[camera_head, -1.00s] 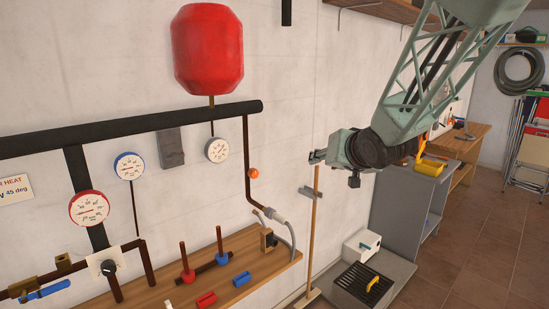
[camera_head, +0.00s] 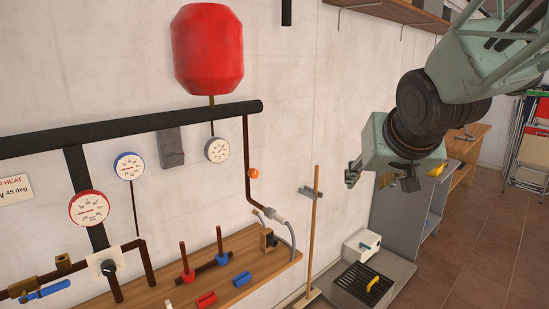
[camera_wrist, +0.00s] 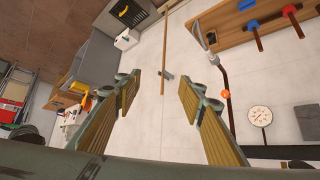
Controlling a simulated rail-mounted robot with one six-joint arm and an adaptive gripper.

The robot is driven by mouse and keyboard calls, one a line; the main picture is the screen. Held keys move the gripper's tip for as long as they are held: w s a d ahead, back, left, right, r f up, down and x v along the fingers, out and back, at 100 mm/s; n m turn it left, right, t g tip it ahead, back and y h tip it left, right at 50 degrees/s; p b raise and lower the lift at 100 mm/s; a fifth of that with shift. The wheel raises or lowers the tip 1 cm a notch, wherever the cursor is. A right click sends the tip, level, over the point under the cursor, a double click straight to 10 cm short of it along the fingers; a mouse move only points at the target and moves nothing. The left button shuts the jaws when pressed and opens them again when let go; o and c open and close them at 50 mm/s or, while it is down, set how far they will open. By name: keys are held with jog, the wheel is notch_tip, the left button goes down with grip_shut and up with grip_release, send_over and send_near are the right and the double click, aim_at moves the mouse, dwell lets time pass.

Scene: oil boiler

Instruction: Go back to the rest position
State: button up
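My gripper (camera_head: 352,173) is at the right of the head view, in the air in front of the white wall and right of a wooden pole. In the wrist view its two fingers with ribbed tan pads stand wide apart, and the gap between them (camera_wrist: 158,92) is empty. It touches nothing that I can see. My arm reaches it from the upper right of the head view.
A wooden shelf (camera_head: 160,290) with red and blue pieces runs along the wall. The wooden pole (camera_head: 314,230) stands at its right end. A grey cabinet (camera_head: 400,205) and a black grate (camera_head: 362,284) are below my gripper. Brown floor (camera_head: 480,250) is clear at right.

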jog(key=s+f+g, duration=0.1)
jog(key=s+g, duration=0.1)
jog(key=s, duration=1.6)
jog(key=s+a+f+n+g, duration=0.1)
jog(key=s+f+g, duration=0.1)
jog(key=s, duration=1.6)
jog(key=shift+s+a+f+g, duration=0.2)
jog(key=shift+a+g, duration=0.1)
jog(key=shift+g, duration=0.3)
